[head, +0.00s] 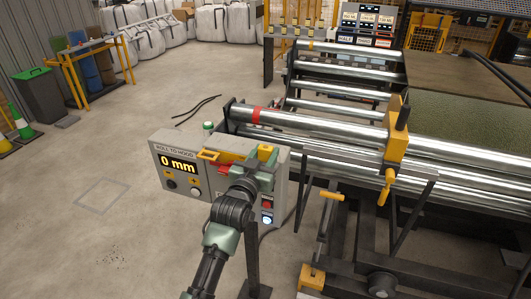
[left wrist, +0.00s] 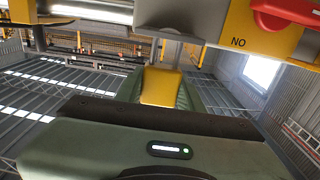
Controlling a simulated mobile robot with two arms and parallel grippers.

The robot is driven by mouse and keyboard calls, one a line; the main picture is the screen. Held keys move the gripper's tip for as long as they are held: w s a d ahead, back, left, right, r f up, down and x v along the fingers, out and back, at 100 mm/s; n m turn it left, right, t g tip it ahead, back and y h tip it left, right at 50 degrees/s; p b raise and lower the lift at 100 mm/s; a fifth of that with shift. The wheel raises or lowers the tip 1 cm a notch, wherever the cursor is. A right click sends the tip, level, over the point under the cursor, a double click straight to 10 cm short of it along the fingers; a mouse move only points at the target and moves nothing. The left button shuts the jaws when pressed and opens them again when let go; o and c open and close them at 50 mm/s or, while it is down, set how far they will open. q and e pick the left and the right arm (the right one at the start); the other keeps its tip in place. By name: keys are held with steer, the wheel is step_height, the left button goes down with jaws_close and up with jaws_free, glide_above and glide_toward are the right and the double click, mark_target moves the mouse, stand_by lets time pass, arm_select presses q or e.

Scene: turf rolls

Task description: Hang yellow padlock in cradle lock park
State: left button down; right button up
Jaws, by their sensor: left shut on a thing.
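My left gripper (head: 265,158) is at the upper right of the grey control box, shut on a yellow block, which I take to be the yellow padlock (head: 268,149). In the left wrist view the padlock (left wrist: 160,87) sits between the jaws, its front face toward the camera. A grey part of the box (left wrist: 170,18) is just beyond it; I cannot tell whether they touch. No part is readable as the cradle lock park. My right gripper is not in view.
The control box (head: 172,203) reads "ROLL TO HOOD" and "0 mm". A red handle (head: 228,169) is left of my gripper, also in the left wrist view (left wrist: 285,12). Steel rollers (head: 330,134) and a yellow clamp (head: 396,140) are at right. The floor at left is open.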

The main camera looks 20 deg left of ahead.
arm_select(q)
steer(key=shift+f+b, duration=0.9)
steer(key=shift+f, duration=0.6)
steer(key=c, duration=0.8)
jaws_free()
steer(key=shift+r, duration=0.1)
steer(key=s+b, duration=0.2)
steer(key=s, duration=0.6)
steer(key=shift+a, duration=0.15)
